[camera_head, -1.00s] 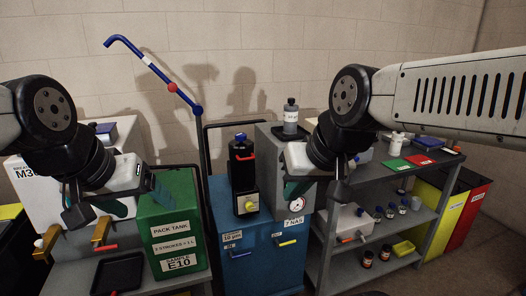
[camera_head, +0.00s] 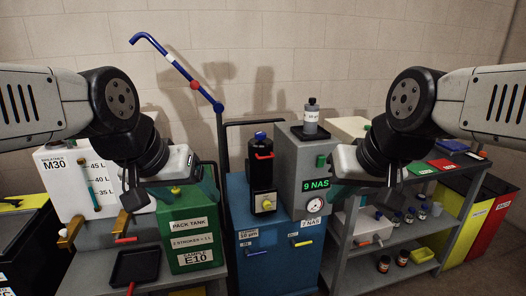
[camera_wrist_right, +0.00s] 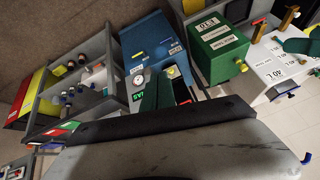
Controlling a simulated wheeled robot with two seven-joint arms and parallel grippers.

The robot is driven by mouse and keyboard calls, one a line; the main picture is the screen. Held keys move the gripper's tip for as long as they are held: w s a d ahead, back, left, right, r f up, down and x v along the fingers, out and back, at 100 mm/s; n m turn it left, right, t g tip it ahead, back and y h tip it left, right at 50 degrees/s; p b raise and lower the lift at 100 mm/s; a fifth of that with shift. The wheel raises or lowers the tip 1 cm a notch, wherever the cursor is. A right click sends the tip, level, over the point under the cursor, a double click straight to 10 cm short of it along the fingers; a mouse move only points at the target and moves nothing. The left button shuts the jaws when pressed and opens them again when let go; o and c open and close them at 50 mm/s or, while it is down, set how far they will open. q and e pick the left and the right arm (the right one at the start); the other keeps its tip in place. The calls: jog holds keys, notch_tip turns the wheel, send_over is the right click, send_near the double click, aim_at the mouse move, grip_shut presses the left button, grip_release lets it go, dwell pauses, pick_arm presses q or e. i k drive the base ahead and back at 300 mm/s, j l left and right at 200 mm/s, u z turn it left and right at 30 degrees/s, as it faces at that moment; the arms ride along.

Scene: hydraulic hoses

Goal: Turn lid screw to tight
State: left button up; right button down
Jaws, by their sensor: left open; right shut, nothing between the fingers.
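A black canister (camera_head: 260,168) with a blue cap (camera_head: 260,136) on top and a red handle stands on the blue cabinet (camera_head: 243,215). A yellow knob (camera_head: 267,205) sits on its lower front. I cannot tell which part is the lid screw. My left gripper (camera_head: 163,190) is open and empty, left of the canister and above the green pack tank (camera_head: 190,240). My right gripper is right of the grey box; its fingertips are hidden in the head view. In the right wrist view its green fingers (camera_wrist_right: 160,88) are together and empty.
The grey box (camera_head: 290,170) shows "9 NAS" and a gauge (camera_head: 314,206), with a bottle (camera_head: 311,118) on top. A blue bent rod (camera_head: 172,62) rises behind. A shelf with small bottles (camera_head: 409,216) stands right. A black tray (camera_head: 134,266) lies front left.

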aim_at(260, 136)
jog(key=i+l+u, duration=0.25)
jog(key=i+l, duration=0.15)
jog(key=i+l+u, duration=0.25)
jog(key=i+l, duration=0.2)
jog(key=l, duration=0.1)
